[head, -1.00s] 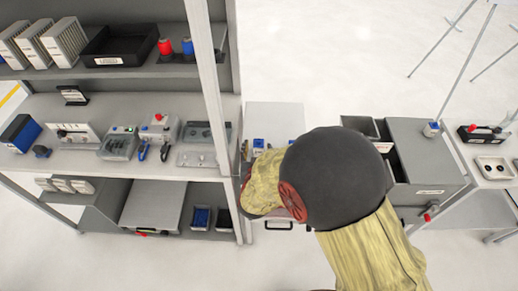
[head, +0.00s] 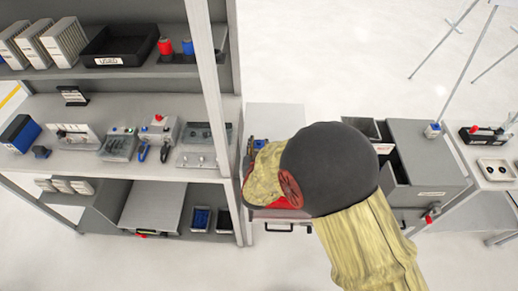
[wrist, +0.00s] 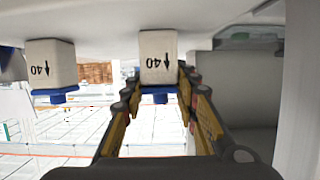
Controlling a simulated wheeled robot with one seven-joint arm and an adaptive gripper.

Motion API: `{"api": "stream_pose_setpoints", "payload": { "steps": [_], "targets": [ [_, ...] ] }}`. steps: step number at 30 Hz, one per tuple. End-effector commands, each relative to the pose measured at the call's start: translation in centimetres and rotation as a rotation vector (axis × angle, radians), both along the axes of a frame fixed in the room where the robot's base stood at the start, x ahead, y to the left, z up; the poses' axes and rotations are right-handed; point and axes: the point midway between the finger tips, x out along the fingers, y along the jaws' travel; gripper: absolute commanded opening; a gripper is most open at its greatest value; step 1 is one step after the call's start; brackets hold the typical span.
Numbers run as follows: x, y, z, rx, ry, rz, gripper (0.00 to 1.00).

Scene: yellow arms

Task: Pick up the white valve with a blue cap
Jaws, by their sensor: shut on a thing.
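In the wrist view, which looks upside down, a white valve with a blue cap (wrist: 158,55) is between the fingers of my gripper (wrist: 158,84). It bears a "40" and an arrow. My gripper is shut on this valve, whose base still appears to meet the pale surface. A second, similar white valve with a blue cap (wrist: 51,64) stands to the left, apart from the fingers. In the head view my arm hides the gripper and the held valve. A blue-capped piece (head: 260,143) shows just past my wrist on the small cabinet (head: 275,115).
A grey shelf rack (head: 85,170) with several boxes and devices stands close on the left, its upright post (head: 222,130) near my wrist. A grey bin unit (head: 425,150) stands right of my arm. Open floor lies behind.

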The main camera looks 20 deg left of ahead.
Motion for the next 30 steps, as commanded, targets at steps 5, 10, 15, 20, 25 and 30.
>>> {"api": "stream_pose_setpoints", "payload": {
  "steps": [5, 10, 15, 20, 25, 30],
  "targets": [
    [0.0, 0.0, 0.0, 0.0, 0.0, 0.0, 0.12],
    [0.0, 0.0, 0.0, 0.0, 0.0, 0.0, 0.03],
    [0.0, 0.0, 0.0, 0.0, -0.001, 0.0, 0.02],
    [0.0, 0.0, 0.4, 0.0, -0.001, 0.0, 0.02],
    [0.1, 0.1, 2.0, 0.003, -0.003, 0.0, 0.02],
    [-0.7, -0.8, 4.7, 0.003, -0.002, -0.001, 0.02]
  ]
}}
